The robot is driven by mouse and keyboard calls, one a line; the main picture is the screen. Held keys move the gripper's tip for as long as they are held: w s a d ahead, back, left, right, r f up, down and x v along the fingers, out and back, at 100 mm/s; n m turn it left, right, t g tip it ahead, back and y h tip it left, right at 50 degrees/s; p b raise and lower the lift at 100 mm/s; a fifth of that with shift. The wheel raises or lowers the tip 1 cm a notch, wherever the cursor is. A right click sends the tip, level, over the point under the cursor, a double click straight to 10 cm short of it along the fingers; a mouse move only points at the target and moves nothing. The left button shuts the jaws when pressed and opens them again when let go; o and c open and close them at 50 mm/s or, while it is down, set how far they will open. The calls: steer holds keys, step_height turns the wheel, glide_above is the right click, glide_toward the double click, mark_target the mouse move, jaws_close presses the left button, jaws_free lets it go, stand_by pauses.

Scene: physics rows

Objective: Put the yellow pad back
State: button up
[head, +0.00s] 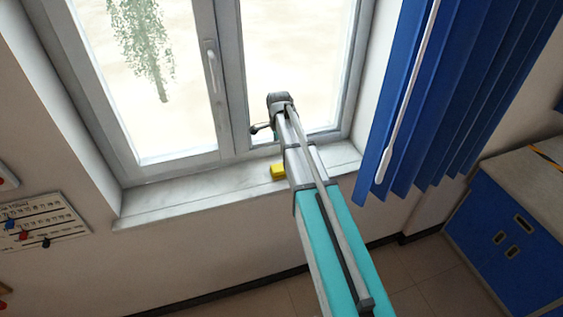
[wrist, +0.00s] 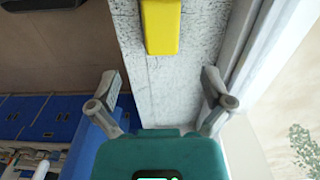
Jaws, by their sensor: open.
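The yellow pad (head: 278,171) lies on the marble window sill (head: 190,196), left of my arm in the head view. In the wrist view the yellow pad (wrist: 162,27) lies on the pale sill (wrist: 180,95), at the top edge and partly cut off by the frame. My gripper (wrist: 160,95) is open, its two fingers spread wide with nothing between them. The pad is beyond the fingertips, apart from them. In the head view my gripper (head: 261,128) is small, near the window, and its fingers are hard to make out.
A closed window (head: 160,70) with a handle (head: 211,68) stands behind the sill. Blue vertical blinds (head: 450,100) with a white wand hang to the right of my arm. A blue cabinet (head: 515,240) stands at the lower right. A board (head: 45,222) with small coloured pieces hangs at left.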

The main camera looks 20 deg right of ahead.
steer(key=s+a+n, duration=0.2)
steer(key=s+n, duration=0.6)
steer(key=s, duration=0.4)
steer(key=s+a+n, duration=0.2)
steer(key=s+n, duration=0.7)
steer(key=s, duration=0.3)
step_height(320, 180, down, 8)
steer(key=b, duration=0.8)
steer(key=shift+f, duration=0.15)
steer(key=shift+a, duration=0.1)
